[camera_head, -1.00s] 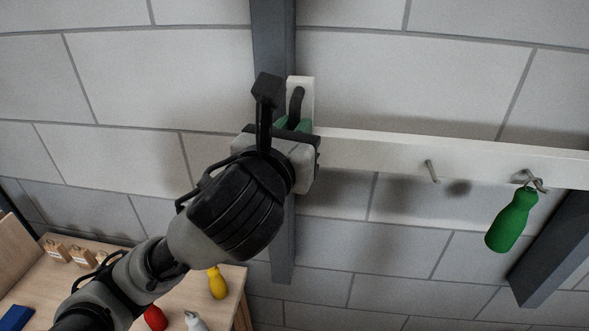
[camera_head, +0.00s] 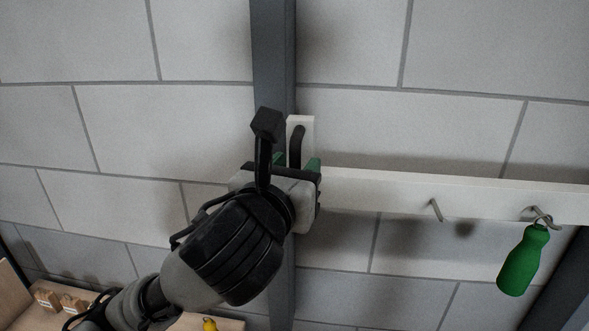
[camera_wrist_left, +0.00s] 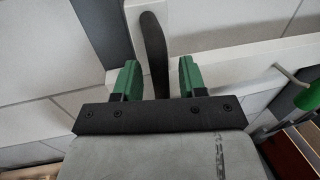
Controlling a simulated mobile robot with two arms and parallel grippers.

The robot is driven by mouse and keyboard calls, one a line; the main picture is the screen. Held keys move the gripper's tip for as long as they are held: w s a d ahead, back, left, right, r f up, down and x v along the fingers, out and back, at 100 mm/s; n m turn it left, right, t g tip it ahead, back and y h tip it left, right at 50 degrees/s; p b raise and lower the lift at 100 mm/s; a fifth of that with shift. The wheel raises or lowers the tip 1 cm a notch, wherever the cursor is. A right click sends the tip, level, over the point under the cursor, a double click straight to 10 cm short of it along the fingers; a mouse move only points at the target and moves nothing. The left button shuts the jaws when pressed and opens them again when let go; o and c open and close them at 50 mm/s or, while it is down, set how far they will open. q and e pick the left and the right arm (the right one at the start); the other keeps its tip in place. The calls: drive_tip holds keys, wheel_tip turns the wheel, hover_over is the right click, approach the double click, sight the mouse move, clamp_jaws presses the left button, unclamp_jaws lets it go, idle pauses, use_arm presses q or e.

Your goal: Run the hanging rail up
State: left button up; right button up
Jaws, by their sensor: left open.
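The hanging rail (camera_head: 390,193) is a long white bar running right from a dark grey upright (camera_head: 273,60), in front of the wall. At its left end is a white plate with a black handle (camera_head: 297,145). My left gripper (camera_head: 297,163) is at that plate with its green fingers apart. In the left wrist view the black handle (camera_wrist_left: 153,50) stands between the two fingers (camera_wrist_left: 160,78), with gaps beside it; whether anything touches is unclear. A green bottle-shaped piece (camera_head: 522,265) hangs from the rail's right hook. My right gripper is not in view.
Another hook (camera_head: 437,210) on the rail is empty. A second dark upright (camera_head: 570,275) stands at the right. At lower left is a wooden table (camera_head: 12,290) with small wooden blocks and a yellow piece (camera_head: 210,324). The wall above the rail is clear.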

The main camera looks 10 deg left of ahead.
use_arm(q)
wheel_tip(320, 180, up, 10)
idle(0.6)
